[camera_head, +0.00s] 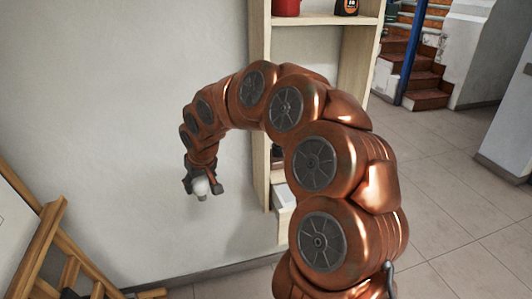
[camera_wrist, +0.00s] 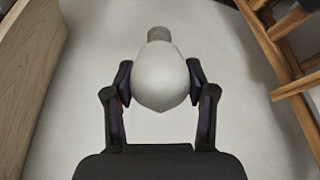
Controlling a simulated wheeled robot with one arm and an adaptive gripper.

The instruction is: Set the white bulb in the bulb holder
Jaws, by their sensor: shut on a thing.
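The white bulb (camera_head: 201,187) is in my gripper (camera_head: 203,188), beside the pale wall. In the wrist view the bulb (camera_wrist: 160,78) sits between the two fingers of my gripper (camera_wrist: 160,85), which touch its rounded glass from both sides. Its grey screw base (camera_wrist: 159,34) points away from the palm. In the head view the base points down. The bulb hangs in the air, clear of any surface. I cannot make out a bulb holder in either view.
A wooden shelf unit (camera_head: 258,100) stands right of my gripper, with a red pot (camera_head: 286,8) and a tape measure (camera_head: 347,7) on an upper shelf. A wooden easel-like frame (camera_head: 42,245) stands at the lower left. Tiled floor (camera_head: 450,190) lies open at the right, before the stairs (camera_head: 420,80).

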